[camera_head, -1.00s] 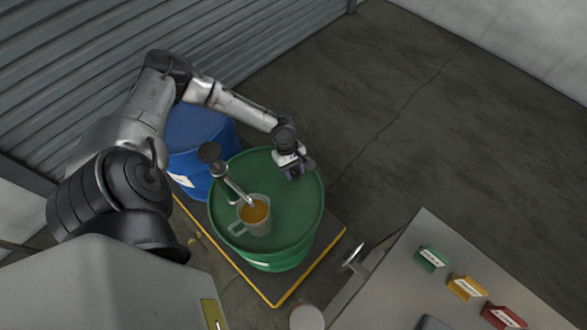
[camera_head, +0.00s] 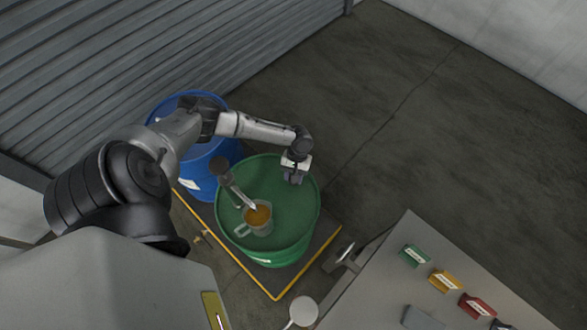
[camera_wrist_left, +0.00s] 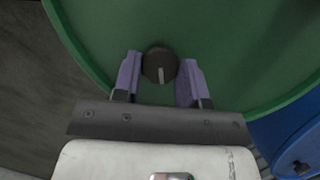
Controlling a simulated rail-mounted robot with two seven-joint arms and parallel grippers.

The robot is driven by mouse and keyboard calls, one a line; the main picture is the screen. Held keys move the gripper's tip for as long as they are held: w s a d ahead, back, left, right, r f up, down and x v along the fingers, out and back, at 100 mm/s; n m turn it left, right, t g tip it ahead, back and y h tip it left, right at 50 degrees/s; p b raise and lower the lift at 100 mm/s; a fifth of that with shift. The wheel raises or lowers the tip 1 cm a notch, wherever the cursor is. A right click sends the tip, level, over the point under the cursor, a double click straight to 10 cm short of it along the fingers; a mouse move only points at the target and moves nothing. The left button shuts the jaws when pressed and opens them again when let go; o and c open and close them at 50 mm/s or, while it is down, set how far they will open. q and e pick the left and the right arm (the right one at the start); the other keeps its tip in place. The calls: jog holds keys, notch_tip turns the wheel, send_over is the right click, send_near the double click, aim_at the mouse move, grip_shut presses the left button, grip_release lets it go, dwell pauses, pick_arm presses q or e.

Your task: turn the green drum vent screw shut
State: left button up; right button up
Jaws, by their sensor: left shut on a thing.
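The green drum (camera_head: 285,215) stands upright beside the blue drum, its lid also filling much of the left wrist view (camera_wrist_left: 250,50). The dark round vent screw (camera_wrist_left: 160,65) sits on the lid near the rim, with a pale mark on its face. My left gripper (camera_head: 293,181) points down at the far side of the lid. In the left wrist view its two purple fingers (camera_wrist_left: 160,78) are on either side of the screw, shut on it. The screw is hidden by the gripper in the head view. My right gripper is not in view.
A jug of amber liquid (camera_head: 258,216) stands on the lid under a pump spout (camera_head: 236,188). A blue drum (camera_head: 180,180) is behind left. A grey table (camera_head: 400,295) with green, yellow and red blocks is at lower right. Floor beyond is clear.

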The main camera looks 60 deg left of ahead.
pick_arm(q)
jog(key=m+p, duration=0.1)
jog(key=m, duration=0.1)
jog(key=m+g+y+p, duration=0.1)
jog(key=m, duration=0.1)
jog(key=shift+w+d+r+m, duration=0.1)
jog(key=shift+d+m, duration=0.05)
jog(key=shift+m, duration=0.15)
jog(key=shift+d+m+g+y+p, duration=0.1)
jog(key=shift+m+g+y+p, duration=0.2)
jog(key=shift+m+y+p, duration=1)
jog(key=shift+m+h+b, duration=0.3)
jog(key=shift+m+b, duration=0.3)
jog(key=shift+m, duration=0.2)
jog(key=o, duration=0.9)
jog(key=shift+o, duration=0.2)
jog(key=p+v, duration=0.1)
jog(key=v, duration=1.2)
jog(key=shift+r+p, duration=0.25)
jog(key=shift+p, duration=0.05)
jog(key=shift+w, duration=0.1)
